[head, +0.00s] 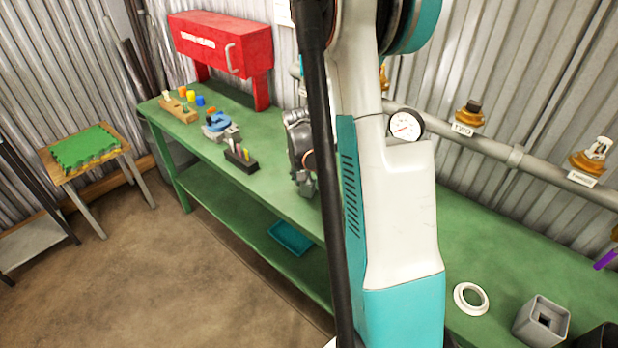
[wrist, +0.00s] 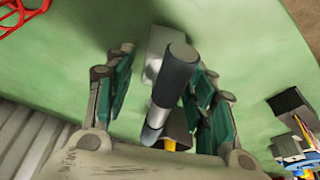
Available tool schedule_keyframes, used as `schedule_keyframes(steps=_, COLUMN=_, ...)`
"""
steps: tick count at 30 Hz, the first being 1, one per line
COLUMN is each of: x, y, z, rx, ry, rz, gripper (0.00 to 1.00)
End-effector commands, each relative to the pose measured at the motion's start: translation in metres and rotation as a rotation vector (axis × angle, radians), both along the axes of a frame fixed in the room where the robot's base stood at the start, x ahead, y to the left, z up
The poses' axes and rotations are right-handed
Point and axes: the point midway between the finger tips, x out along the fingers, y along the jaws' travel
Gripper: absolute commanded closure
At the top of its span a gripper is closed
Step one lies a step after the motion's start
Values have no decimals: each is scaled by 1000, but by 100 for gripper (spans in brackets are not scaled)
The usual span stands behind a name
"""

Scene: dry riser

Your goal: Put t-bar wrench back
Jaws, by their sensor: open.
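What looks like the t-bar wrench (wrist: 174,76) shows in the wrist view, with a dark grey grip and a bright silver end. It sits between the fingers of my gripper (wrist: 163,75), which are apart with green pads on both sides. Gaps show between the pads and the wrench, so it does not look gripped. A light grey piece shows just behind the grip; I cannot tell whether it is part of the wrench or a holder. In the head view my gripper (head: 303,150) is mostly hidden behind my arm, over the green bench, and the wrench cannot be made out.
A black block with pens (head: 241,158) stands on the green bench (head: 262,180), left of my gripper. A blue clamp-like tool (head: 217,124), wooden block (head: 180,110) and red cabinet (head: 222,45) are farther left. A white ring (head: 471,298) and grey box (head: 541,320) are at right.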

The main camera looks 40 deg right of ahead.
Motion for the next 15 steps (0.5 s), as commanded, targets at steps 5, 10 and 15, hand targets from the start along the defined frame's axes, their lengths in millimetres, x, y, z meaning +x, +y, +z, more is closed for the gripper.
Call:
schedule_keyframes(steps=5, x=-1, y=2, z=14, rx=0, ry=0, rz=0, gripper=50)
schedule_keyframes(steps=10, x=-5, y=10, z=46, rx=0, ry=0, rz=0, gripper=50)
schedule_keyframes(steps=15, x=-10, y=19, z=80, rx=0, ry=0, rz=1, gripper=50)
